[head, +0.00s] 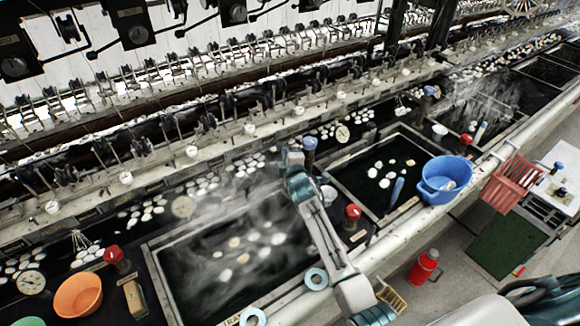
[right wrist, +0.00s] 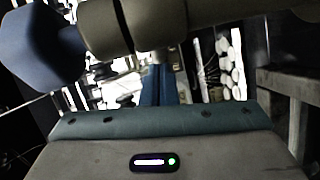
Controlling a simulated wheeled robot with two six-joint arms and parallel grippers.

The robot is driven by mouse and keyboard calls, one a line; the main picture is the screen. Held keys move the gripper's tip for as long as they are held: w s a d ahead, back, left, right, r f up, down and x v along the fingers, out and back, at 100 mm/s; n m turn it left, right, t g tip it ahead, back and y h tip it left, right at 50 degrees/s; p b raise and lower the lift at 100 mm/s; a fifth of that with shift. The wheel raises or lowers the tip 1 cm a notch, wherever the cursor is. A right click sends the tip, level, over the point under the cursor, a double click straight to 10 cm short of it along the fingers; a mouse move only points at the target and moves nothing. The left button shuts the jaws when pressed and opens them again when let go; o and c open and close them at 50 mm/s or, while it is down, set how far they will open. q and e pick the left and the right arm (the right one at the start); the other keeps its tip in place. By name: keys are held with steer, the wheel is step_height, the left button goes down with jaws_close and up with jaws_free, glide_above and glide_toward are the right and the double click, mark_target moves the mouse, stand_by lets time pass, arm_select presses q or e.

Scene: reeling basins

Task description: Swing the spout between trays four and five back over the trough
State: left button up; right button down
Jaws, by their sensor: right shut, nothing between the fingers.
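A blue-topped fitting (head: 309,144), which looks like the spout, stands at the back between the steaming tray (head: 158,282) and the dark tray (head: 335,177). My arm hides most of it, so I cannot tell where it points. The trough (head: 160,207) with cocoons runs behind the trays. My right gripper (head: 292,153) is right beside the fitting at its left. In the right wrist view the shut fingers (right wrist: 159,84) are empty, close under a grey cylinder (right wrist: 130,24) with a blue knob (right wrist: 38,45). I cannot tell whether they touch. My left gripper is out of view.
Red-knobbed fittings stand by the trays, one (head: 352,212) close right of my arm. A blue bucket (head: 446,180) sits at the dark tray's right edge, an orange bowl (head: 78,295) at far left. A rail of reeling hardware runs behind. Steam blurs the left tray.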

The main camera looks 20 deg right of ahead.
steer(key=shift+w+d+m+h, duration=0.3)
steer(key=shift+h, duration=0.1)
steer(key=shift+w+d+b, duration=0.15)
steer(key=shift+w+b, duration=0.05)
steer(key=shift+b, duration=0.1)
stand_by(0.5)
